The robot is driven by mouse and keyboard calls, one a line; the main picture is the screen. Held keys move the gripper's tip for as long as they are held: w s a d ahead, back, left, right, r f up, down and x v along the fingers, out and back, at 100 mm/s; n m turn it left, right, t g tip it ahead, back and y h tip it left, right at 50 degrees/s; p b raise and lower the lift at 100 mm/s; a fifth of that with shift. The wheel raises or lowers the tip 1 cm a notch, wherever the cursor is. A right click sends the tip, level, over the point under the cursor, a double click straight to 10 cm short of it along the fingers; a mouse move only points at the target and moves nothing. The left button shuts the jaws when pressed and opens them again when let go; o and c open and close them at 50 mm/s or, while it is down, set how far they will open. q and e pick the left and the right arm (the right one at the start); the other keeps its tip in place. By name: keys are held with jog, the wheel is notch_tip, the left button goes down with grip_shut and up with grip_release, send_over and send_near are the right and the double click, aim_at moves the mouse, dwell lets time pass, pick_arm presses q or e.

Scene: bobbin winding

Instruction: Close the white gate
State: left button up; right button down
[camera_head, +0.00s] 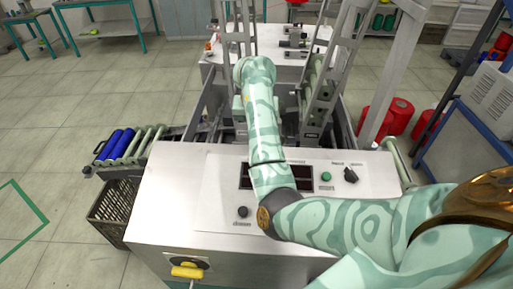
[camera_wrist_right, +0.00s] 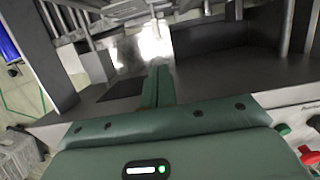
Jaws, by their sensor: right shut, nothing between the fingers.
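My right arm reaches over the control panel into the winding machine in the head view, and its wrist hides the gripper there. In the right wrist view my right gripper (camera_wrist_right: 157,86) has its two green fingers together, with nothing between them, above the machine's dark inner surface. No part is clearly recognisable as the white gate. Pale upright frames stand at the machine: a ladder-like one (camera_head: 246,22) behind my wrist and a tilted one (camera_head: 345,50) to the right. A broad pale post (camera_head: 397,70) leans further right. My left gripper is not in view.
The metal control panel (camera_head: 190,195) with knobs and a green button (camera_head: 326,177) lies under my forearm. Blue rolls (camera_head: 118,144) and a dark crate (camera_head: 112,212) are at the left. Red spools (camera_head: 398,117) stand at the right. The floor at the left is largely clear.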

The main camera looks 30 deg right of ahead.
jog(key=b+x, duration=0.4)
jog(key=x, duration=0.6)
